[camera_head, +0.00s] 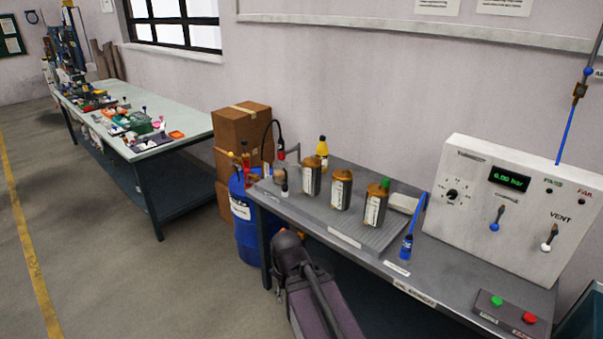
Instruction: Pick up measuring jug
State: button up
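I cannot make out a measuring jug for certain in the head view. Several small items on the far table (172,145) are too small to tell apart, among them a green container (139,123). Part of my own dark arm shows at the bottom middle, in front of the near bench. My gripper is not seen, so its state and anything in it are hidden.
The near grey bench (345,252) bears three brown-topped canisters (341,190), a yellow bottle (322,150), a blue-capped tube end (406,247) and a white control panel (510,200). A blue drum (246,225) and stacked cardboard boxes (241,128) stand between the tables. The left floor is clear.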

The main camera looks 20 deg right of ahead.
aim_at(280, 168)
jog(key=z, duration=0.5)
jog(key=i, duration=1.45)
jog(key=z, duration=0.05)
